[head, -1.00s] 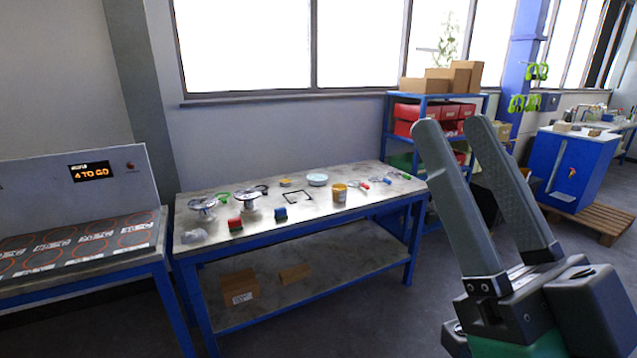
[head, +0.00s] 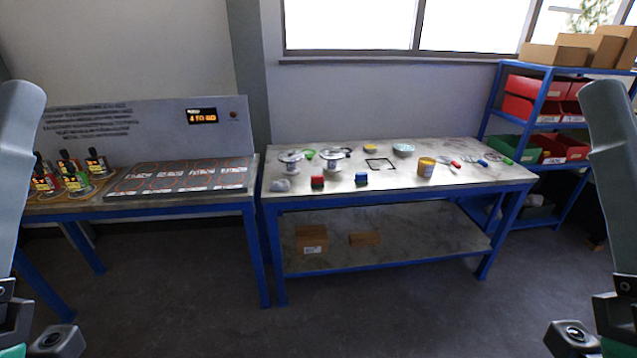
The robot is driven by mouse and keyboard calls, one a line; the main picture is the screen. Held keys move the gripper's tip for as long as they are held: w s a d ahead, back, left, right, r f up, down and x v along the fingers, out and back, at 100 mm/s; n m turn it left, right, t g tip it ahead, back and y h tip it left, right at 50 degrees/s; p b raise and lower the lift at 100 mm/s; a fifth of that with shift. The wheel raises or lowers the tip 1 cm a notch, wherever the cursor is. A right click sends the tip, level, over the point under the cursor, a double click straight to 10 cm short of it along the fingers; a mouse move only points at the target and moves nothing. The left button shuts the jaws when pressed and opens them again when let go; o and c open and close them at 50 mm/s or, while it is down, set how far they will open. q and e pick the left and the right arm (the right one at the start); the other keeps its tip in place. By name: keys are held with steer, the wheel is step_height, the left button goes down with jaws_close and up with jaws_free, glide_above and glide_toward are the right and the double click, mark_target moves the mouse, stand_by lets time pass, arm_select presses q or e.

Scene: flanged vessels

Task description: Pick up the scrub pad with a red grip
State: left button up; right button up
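A small scrub pad with a red grip (head: 317,182) stands near the front edge of the marble-topped table (head: 450,187) in the head view. A similar pad with a blue grip (head: 361,178) stands to its right.
Two flanged metal vessels (head: 332,163), a grey lump (head: 281,185), a yellow tub (head: 426,167) and a pale bowl (head: 403,149) share the table. A low shelf beneath holds cardboard boxes (head: 312,239). A bench with a marked panel (head: 190,177) stands left, a blue rack (head: 545,90) right. The floor in front is clear.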

stand_by(0.3)
steer(key=o, duration=0.4)
